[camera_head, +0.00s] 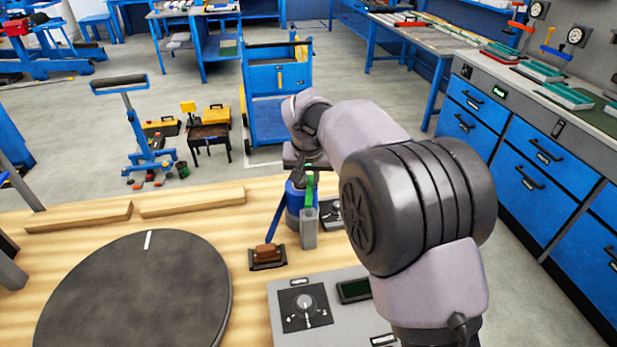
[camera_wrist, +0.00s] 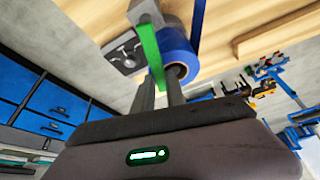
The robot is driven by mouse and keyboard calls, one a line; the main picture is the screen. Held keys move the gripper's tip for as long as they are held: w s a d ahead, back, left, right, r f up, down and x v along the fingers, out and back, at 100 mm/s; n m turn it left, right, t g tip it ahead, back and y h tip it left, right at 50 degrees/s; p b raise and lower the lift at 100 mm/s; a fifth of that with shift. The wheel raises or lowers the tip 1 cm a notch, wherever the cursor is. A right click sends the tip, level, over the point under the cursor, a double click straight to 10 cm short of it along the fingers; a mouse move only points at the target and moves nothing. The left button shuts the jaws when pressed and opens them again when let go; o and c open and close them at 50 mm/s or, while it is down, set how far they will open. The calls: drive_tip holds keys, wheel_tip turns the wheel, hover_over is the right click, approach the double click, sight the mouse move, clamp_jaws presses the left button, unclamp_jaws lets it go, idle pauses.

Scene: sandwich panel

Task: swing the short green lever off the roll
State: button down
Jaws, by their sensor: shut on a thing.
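The short green lever (camera_head: 309,191) stands upright by the blue roll (camera_head: 293,200), beside a grey post (camera_head: 308,232). In the wrist view the green lever (camera_wrist: 150,48) runs from the post down between the two fingers of my gripper (camera_wrist: 160,86), which is shut on its free end. The blue roll (camera_wrist: 178,48) is just right of the lever there. I cannot tell whether the lever touches the roll. A blue strip (camera_head: 275,222) slants down from the roll to a brown block in a dark holder (camera_head: 267,257). My arm partly hides the gripper in the head view.
A large dark round plate (camera_head: 140,295) with a white mark lies on the wooden bench at left. A grey panel with a knob (camera_head: 304,303) stands in front. Two wooden bars (camera_head: 190,202) lie near the far edge. A small grey dial plate (camera_head: 331,214) is right of the post.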

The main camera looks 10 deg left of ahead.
drive_tip(key=s+d+m+g+h+p, duration=0.2)
drive_tip(key=s+d+m+h+p, duration=0.1)
drive_tip(key=m, duration=1.1)
drive_tip(key=shift+s+d+m+g+h+p, duration=0.3)
drive_tip(key=shift+d+h+p, duration=0.5)
drive_tip(key=shift+d, duration=0.95)
drive_tip(key=c, duration=1.4)
unclamp_jaws()
drive_tip(key=shift+o, duration=0.2)
drive_tip(key=p+v, duration=0.7)
drive_tip(key=v, duration=1)
drive_tip(key=shift+a, duration=0.25)
